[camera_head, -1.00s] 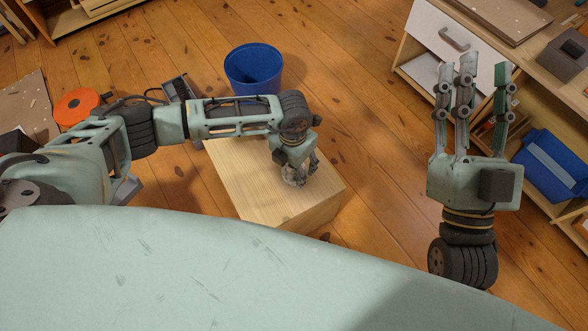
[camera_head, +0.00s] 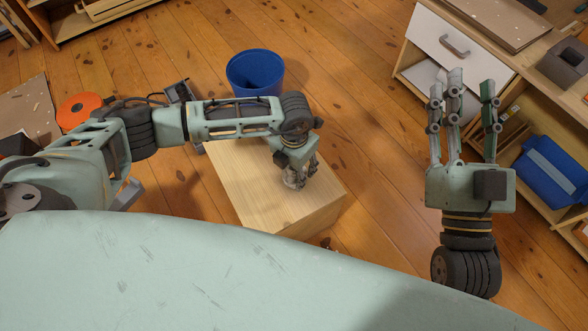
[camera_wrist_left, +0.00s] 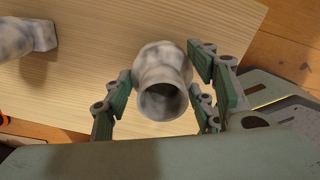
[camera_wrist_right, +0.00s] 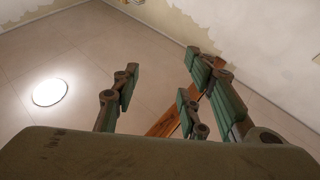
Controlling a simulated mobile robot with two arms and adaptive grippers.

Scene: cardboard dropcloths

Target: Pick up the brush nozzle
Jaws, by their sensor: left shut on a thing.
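A mottled grey-white piece with a round open neck, which I take for the brush nozzle (camera_wrist_left: 162,68), is between the fingers of my left gripper (camera_wrist_left: 165,105) in the left wrist view. The fingers are shut on it from both sides. In the head view, my left gripper (camera_head: 302,174) points down over the pale wooden box (camera_head: 250,180), with the nozzle (camera_head: 291,181) low at the box top. I cannot tell whether it touches the wood. No bristles show.
A second mottled piece (camera_wrist_left: 25,38) lies on the box top in the left wrist view. A blue bin (camera_head: 254,74) stands behind the box. Shelving with a white drawer (camera_head: 455,50) and a blue case (camera_head: 553,170) stands at the right. Open floor lies between.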

